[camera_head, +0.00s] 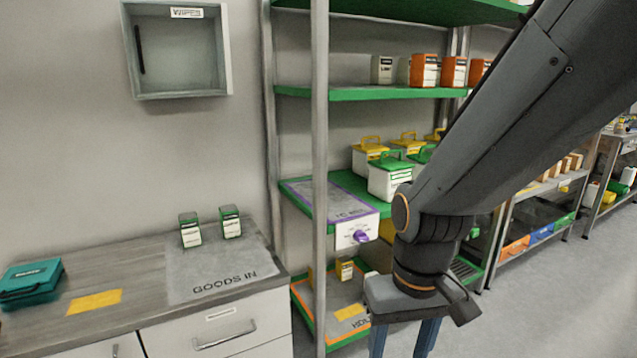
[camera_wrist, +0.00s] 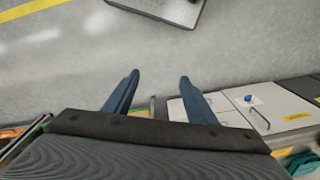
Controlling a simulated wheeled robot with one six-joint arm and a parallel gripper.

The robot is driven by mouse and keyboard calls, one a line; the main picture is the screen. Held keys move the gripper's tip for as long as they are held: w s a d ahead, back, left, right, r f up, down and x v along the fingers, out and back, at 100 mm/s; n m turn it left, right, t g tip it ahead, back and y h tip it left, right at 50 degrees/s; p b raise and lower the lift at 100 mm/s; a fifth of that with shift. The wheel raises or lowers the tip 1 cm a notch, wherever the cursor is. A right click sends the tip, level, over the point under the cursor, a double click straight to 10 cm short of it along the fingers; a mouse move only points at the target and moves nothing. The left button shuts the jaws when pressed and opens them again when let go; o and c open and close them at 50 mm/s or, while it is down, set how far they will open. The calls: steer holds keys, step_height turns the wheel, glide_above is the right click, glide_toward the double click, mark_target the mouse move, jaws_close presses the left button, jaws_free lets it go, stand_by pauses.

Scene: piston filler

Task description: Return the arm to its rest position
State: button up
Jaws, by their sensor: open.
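My arm reaches down from the upper right in the head view, in front of the green shelf rack. My gripper (camera_head: 404,338) hangs at its end, with two blue fingers pointing down at the lower edge of the picture. In the wrist view my gripper (camera_wrist: 158,88) shows its two fingers apart, with nothing between them but grey floor. It touches nothing that I can see. The fingertips are cut off in the head view.
A counter (camera_head: 130,262) with a grey goods-in mat (camera_head: 200,275) and two small green-topped boxes stands at the left. Floor (camera_head: 540,290) at the right is clear.

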steer(key=s+d+r+m+p, duration=0.1)
steer(key=s+d+r+p, duration=0.1)
steer(key=d+r+p, duration=0.4)
step_height(320, 180, up, 2)
steer(key=p, duration=0.3)
steer(key=shift+d+r+m, duration=0.15)
steer(key=shift+d+m, duration=0.25)
